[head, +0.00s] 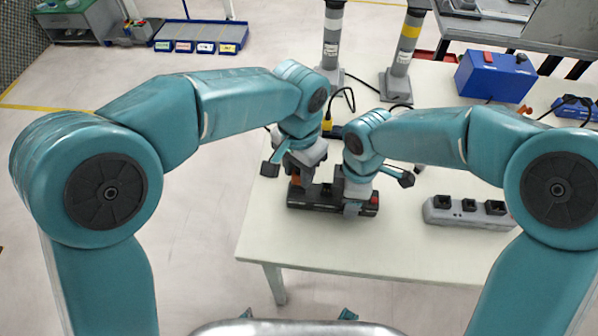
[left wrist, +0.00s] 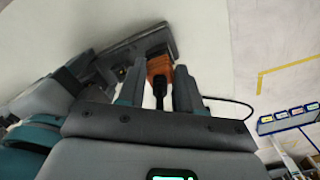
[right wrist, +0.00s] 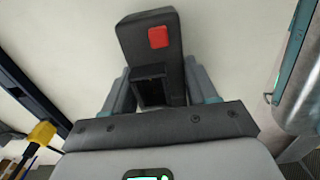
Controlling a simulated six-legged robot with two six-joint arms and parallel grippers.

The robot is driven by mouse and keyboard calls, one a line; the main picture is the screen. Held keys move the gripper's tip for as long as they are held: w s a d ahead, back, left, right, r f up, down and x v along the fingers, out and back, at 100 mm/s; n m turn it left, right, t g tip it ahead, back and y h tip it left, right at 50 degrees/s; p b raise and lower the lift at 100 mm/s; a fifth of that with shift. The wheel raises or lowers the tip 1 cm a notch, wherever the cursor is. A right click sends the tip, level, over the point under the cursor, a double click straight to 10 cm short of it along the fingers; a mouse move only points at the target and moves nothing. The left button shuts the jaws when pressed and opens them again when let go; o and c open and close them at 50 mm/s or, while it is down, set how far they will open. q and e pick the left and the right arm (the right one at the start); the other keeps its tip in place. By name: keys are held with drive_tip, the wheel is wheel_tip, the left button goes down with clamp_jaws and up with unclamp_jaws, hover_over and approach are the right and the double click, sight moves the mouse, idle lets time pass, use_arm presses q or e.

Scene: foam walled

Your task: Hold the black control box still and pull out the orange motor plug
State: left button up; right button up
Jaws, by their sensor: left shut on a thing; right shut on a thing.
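The black control box (head: 322,206) lies on the pale table near its left end, with a red button on its right end. The box also shows in the left wrist view (left wrist: 130,48) and the right wrist view (right wrist: 145,38). The orange motor plug (left wrist: 160,66) is at the box's left end, its far end against the box; how deep it sits cannot be told. My left gripper (head: 298,178) is shut on the plug, with a finger on each side and a black cable running back. My right gripper (right wrist: 157,80) is shut across the box near its red button.
A grey block with several black sockets (head: 467,211) stands on the table to the right. A blue case (head: 495,75) and loose cables lie at the back right. Grey posts (head: 402,55) and a yellow connector (head: 327,124) are at the back. The table's front is clear.

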use_arm(q)
wheel_tip(320, 180, up, 10)
drive_tip(key=shift+f, duration=0.25)
use_arm(e)
drive_tip(key=o, duration=1.3)
wheel_tip(320, 180, up, 12)
drive_tip(key=shift+s, duration=0.1)
